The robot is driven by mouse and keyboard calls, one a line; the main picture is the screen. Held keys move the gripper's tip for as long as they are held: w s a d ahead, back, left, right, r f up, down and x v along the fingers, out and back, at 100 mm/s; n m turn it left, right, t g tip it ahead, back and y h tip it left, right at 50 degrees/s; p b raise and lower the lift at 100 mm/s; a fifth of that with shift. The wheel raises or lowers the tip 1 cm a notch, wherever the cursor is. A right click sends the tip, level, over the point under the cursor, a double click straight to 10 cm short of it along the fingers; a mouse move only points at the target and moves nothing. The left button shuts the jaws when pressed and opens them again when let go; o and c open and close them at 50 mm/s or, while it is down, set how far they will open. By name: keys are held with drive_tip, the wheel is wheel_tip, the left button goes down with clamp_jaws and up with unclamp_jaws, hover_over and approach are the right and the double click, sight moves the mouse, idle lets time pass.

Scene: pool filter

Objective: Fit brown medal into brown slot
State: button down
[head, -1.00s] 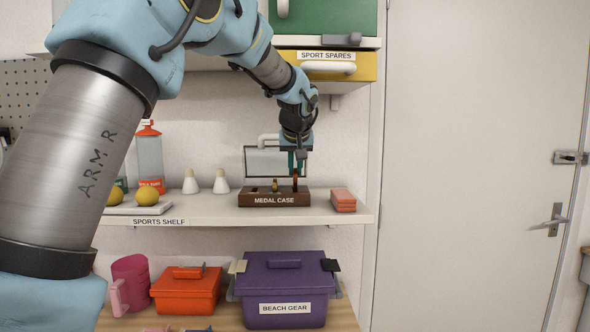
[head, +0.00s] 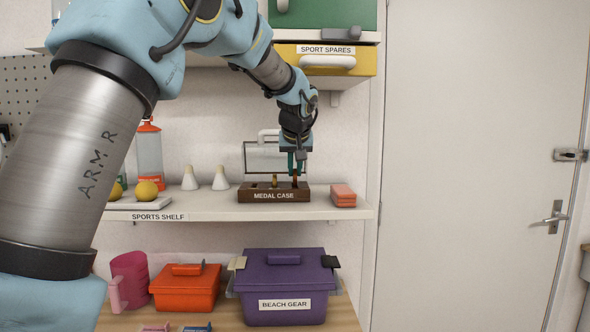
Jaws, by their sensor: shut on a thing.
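The brown medal case (head: 274,196), labelled MEDAL CASE, stands on the sports shelf. A small gold-brown piece (head: 274,181) stands upright near the middle of its top. My gripper (head: 296,171) points down over the right end of the case and is shut on the brown medal (head: 295,178), a thin upright piece. The medal's lower edge is at the top of the case; I cannot tell whether it sits inside a slot. The slots are too small to make out clearly.
Two white shuttlecocks (head: 220,179) stand left of the case. A yellow drawer (head: 340,61) hangs above. A clear-lidded frame (head: 262,157) rises behind the case.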

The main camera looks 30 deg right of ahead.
sight(295, 172)
drive_tip(key=shift+f+b, duration=0.55)
drive_tip(key=shift+f, duration=0.15)
drive_tip(key=c, duration=0.8)
unclamp_jaws()
drive_tip(key=shift+c, duration=0.2)
drive_tip(key=shift+v, duration=2.55)
drive_tip(key=b+v, duration=0.2)
drive_tip(key=v, duration=0.8)
drive_tip(key=shift+s+r+b, duration=0.2)
drive_tip(key=shift+r+b, duration=0.15)
